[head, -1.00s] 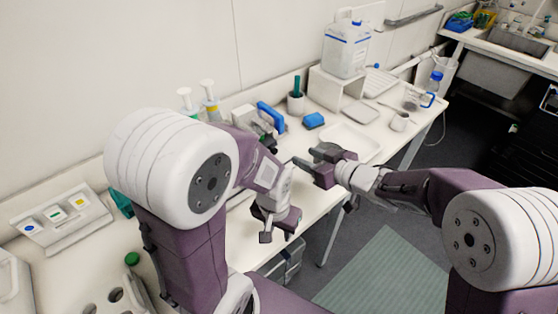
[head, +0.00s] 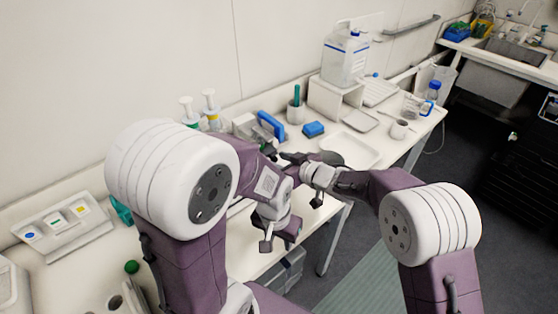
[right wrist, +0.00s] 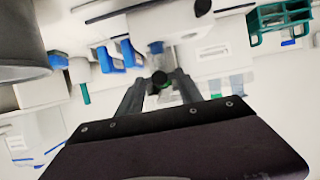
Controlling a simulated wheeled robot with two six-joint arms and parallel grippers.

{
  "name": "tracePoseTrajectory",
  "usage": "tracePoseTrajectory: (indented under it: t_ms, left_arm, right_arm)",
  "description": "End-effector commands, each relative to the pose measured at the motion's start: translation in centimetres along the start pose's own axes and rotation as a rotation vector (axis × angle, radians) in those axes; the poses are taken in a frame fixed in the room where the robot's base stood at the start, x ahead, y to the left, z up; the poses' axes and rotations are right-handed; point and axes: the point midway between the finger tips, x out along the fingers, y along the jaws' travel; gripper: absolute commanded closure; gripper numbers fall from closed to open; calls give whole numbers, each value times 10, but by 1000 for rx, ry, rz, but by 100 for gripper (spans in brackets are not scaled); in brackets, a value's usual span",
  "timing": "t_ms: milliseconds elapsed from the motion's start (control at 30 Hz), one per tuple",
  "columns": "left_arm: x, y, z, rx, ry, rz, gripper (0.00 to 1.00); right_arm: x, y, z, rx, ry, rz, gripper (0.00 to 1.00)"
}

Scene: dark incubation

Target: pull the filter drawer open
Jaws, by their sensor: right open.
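The filter drawer is not clearly recognisable in the head view; my left arm covers part of the bench equipment there. In the right wrist view a small dark round knob (right wrist: 160,79), with green beside it, shows between my fingertips, in front of a white device (right wrist: 185,22). It may be the drawer's handle; I cannot tell. My right gripper (right wrist: 160,90) is open, with a finger on either side of the knob in the picture, and no contact is visible. In the head view my right gripper (head: 290,158) reaches left over the bench. My left gripper (head: 278,246) hangs lower, seemingly open and empty, at the bench's front edge.
Pump bottles (head: 211,110) stand behind my left arm. A jug (head: 345,58) sits on a white stand (head: 325,98). A control panel (head: 62,232) is at left.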

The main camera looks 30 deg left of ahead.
Motion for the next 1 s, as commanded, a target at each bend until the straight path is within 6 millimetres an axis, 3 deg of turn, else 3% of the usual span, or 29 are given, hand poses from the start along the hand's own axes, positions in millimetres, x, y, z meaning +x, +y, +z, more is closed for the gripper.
tracePoseTrajectory:
  t_ms: [67,200,1000]
  left_arm:
    - [0,0,0,0,0,0,64]
    - [0,0,0,0,0,0,64]
    - [0,0,0,0,0,0,64]
  right_arm:
    - [0,0,0,0,0,0,63]
    - [0,0,0,0,0,0,100]
    - [-1,0,0,-1,0,0,100]
